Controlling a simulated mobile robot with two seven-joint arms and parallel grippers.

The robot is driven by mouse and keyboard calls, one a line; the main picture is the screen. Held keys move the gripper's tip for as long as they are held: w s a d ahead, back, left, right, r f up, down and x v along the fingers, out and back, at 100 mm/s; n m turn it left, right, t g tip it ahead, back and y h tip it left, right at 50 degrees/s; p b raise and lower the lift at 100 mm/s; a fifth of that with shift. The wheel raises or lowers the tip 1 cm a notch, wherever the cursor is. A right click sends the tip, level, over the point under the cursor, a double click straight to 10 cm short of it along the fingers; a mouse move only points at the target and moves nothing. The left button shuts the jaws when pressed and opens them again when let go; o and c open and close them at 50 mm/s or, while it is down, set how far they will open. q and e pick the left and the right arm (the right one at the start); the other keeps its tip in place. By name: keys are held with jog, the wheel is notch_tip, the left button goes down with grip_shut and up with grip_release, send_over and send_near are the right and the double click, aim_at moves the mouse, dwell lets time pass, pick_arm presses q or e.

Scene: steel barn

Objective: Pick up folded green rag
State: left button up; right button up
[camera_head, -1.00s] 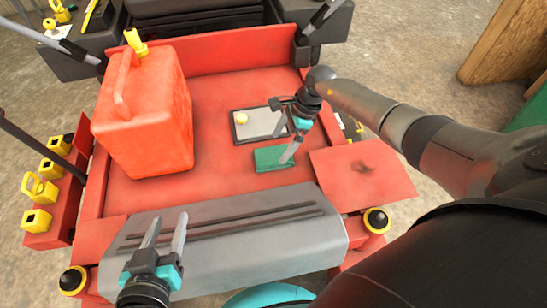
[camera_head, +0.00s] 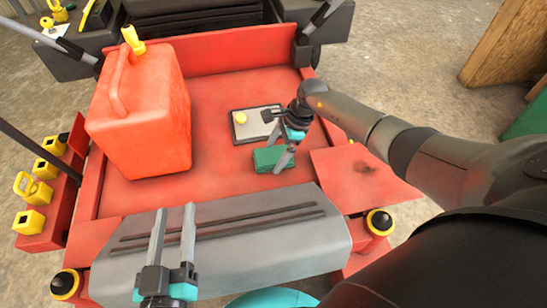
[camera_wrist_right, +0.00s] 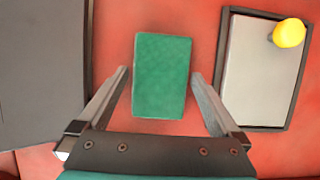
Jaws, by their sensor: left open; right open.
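The folded green rag (camera_head: 266,160) lies flat on the red bed of the cart, just in front of a small tray. In the right wrist view the rag (camera_wrist_right: 162,75) is a green rectangle lying between and slightly beyond my right gripper's fingertips. My right gripper (camera_head: 280,153) is open and low over the rag, one finger on each side of it; I cannot tell whether it touches. My left gripper (camera_head: 173,222) is open and empty over the grey panel at the front of the cart.
A dark-rimmed tray (camera_head: 235,131) with a yellow knob (camera_head: 240,118) lies behind the rag. A big red fuel can (camera_head: 145,115) stands on the left of the bed. The grey slotted panel (camera_head: 240,245) edges the front. Bare red bed lies between can and rag.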

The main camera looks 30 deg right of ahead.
jog(key=shift+f, duration=0.25)
dwell(0.5)
jog(key=c, duration=1.1)
